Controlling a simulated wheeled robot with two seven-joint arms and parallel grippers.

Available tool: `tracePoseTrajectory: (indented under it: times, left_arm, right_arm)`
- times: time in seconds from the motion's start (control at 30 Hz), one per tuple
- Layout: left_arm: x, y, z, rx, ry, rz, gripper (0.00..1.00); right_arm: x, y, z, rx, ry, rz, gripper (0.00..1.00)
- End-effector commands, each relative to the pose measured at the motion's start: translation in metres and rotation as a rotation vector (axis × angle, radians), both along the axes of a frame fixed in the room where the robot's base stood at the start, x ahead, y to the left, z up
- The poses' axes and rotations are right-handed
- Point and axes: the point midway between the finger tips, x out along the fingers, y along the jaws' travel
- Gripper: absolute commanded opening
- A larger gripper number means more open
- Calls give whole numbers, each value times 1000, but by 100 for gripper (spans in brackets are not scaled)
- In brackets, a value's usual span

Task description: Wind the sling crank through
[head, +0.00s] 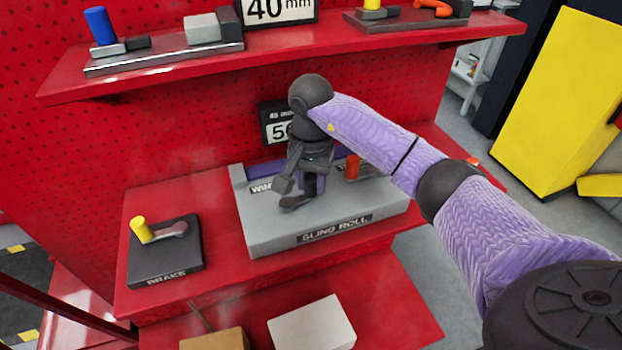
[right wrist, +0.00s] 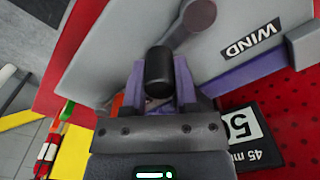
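The grey sling roll unit (head: 270,235) sits on the red bench, with a WIND label (right wrist: 250,38). Its crank arm (right wrist: 190,24) is dark grey with a rounded end; that end also shows low beside my gripper in the head view (head: 293,203). The black crank knob (right wrist: 159,75) stands between the purple fingers of my right gripper (right wrist: 160,80), which appear to touch it on both sides. In the head view my right gripper (head: 311,186) reaches down over the unit and hides part of the crank. My left gripper is out of view.
A brake block (head: 165,262) with a yellow-knobbed lever stands to the left. An orange handle (head: 353,166) stands behind my gripper on the right. A number sign (head: 272,124) is behind my wrist. A red shelf (head: 300,52) with parts overhangs the bench.

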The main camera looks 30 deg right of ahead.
Motion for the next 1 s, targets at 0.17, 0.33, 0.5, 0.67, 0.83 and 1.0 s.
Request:
tracePoseTrajectory:
  times: [0.17,0.33,0.5,0.67,0.83,1.0]
  left_arm:
    - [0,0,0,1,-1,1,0]
    - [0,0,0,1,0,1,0]
    - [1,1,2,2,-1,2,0]
    - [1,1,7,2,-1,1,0]
    - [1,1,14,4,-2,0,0]
    - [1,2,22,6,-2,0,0]
  right_arm:
    - [0,0,0,0,0,0,0]
    - [0,0,0,0,0,-2,0]
    - [-2,0,1,0,0,-29,0]
    - [-5,0,2,-1,-1,-105,0]
    - [-12,2,3,-1,0,-240,0]
    - [-19,5,3,-1,-1,-399,0]
